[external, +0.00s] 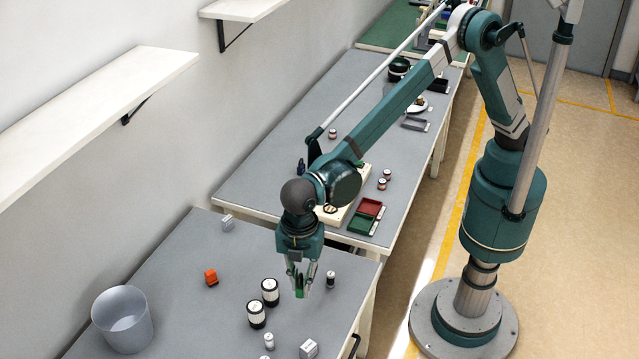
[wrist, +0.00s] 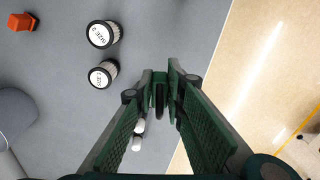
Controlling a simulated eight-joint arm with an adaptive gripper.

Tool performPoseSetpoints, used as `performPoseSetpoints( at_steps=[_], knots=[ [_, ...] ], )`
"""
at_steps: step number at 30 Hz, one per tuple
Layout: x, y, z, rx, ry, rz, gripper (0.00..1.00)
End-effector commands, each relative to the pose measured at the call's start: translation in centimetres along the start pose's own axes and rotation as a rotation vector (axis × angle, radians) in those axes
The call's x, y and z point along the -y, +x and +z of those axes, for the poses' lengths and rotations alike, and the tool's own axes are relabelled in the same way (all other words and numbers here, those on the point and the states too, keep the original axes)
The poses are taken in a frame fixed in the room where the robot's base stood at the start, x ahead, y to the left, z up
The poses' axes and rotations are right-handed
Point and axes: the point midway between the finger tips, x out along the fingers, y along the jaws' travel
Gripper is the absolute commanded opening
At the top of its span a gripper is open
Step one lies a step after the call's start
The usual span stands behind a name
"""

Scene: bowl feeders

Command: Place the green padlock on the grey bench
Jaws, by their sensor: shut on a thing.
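My gripper (external: 301,283) is low over the right part of the nearer grey bench (external: 180,285). Its fingers are shut on the green padlock (external: 299,291), a small dark green shape between the tips. In the wrist view the fingers of my gripper (wrist: 164,82) point away from the camera, with the green padlock (wrist: 160,92) mostly hidden between them. The grey bench (wrist: 60,75) lies below and its edge runs just right of the tips. I cannot tell whether the padlock touches the bench.
An orange block (external: 211,277), a grey bin (external: 124,318) and a pale box (external: 308,349) are also on the bench.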

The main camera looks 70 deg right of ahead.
Motion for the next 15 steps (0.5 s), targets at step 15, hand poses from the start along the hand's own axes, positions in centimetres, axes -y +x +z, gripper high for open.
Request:
performPoseSetpoints(
  at_steps=[15],
  knots=[
    [-8.9,-0.2,12.4,0.0,0.25,0.0,0.0]
  ],
)
